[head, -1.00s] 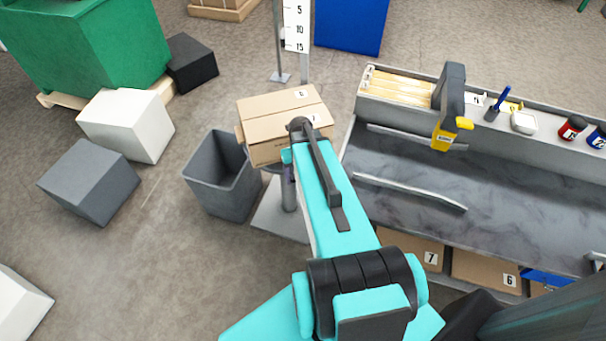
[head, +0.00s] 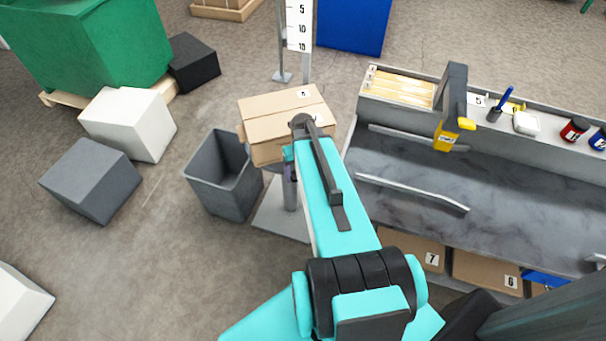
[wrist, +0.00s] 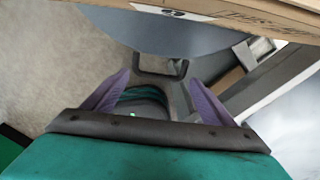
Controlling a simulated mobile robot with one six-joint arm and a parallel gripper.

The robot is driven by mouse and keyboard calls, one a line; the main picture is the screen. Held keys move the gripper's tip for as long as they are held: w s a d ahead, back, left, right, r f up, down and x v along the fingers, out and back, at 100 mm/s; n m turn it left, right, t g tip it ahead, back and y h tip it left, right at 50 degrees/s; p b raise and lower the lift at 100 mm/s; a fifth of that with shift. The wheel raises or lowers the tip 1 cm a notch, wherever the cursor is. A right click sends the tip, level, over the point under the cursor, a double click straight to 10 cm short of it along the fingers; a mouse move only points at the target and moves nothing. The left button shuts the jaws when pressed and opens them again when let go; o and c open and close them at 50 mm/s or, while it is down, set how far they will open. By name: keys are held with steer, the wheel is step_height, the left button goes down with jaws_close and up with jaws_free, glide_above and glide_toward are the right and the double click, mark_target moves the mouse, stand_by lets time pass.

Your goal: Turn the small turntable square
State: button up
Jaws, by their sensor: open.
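The small turntable shows in the wrist view as a grey-blue round plate (wrist: 150,35) with a dark loop handle (wrist: 160,67) at its near edge. A cardboard box (head: 285,118) rests on it, and its lower edge shows at the top of the wrist view (wrist: 230,12). In the head view the plate is mostly hidden under the box and behind my arm. My gripper (wrist: 158,90) is open, its two purple fingers apart on either side below the handle. The handle appears just beyond the fingertips, not clasped. In the head view the fingers are mostly hidden by my arm.
A grey bin (head: 222,175) stands left of the turntable's post. A long workbench (head: 480,200) with a metal rail stands close on the right. White (head: 128,122) and grey (head: 90,180) blocks lie on the floor at left, with open floor in front.

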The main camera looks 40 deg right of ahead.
step_height(320, 180, up, 13)
steer(key=b, duration=0.2)
stand_by(0.8)
steer(key=shift+f, duration=0.1)
steer(key=c, duration=0.6)
steer(key=shift+a+f+n, duration=0.45)
steer(key=shift+n, duration=0.15)
steer(key=c, duration=0.7)
steer(key=a+f+n, duration=0.2)
steer(key=s+a+f+n, duration=0.1)
steer(key=a+f+n, duration=0.1)
steer(key=f+n, duration=0.1)
steer(key=a+f+n+g, duration=0.1)
steer(key=a+f+n, duration=0.1)
steer(key=n, duration=0.1)
steer(key=shift+s+a+f+y, duration=0.15)
steer(key=shift+s+a+y, duration=0.05)
steer(key=shift+s+y, duration=0.15)
jaws_close()
steer(key=s+a+f+n+g, duration=0.2)
steer(key=s+a+f+n, duration=0.7)
steer(key=n, duration=0.6)
steer(key=s+a+f+n+g, duration=0.2)
steer(key=s+a+f+n, duration=0.7)
steer(key=n, duration=0.6)
steer(key=shift+s+f+n+g, duration=0.4)
steer(key=shift+s+f, duration=0.7)
steer(key=shift+f, duration=0.45)
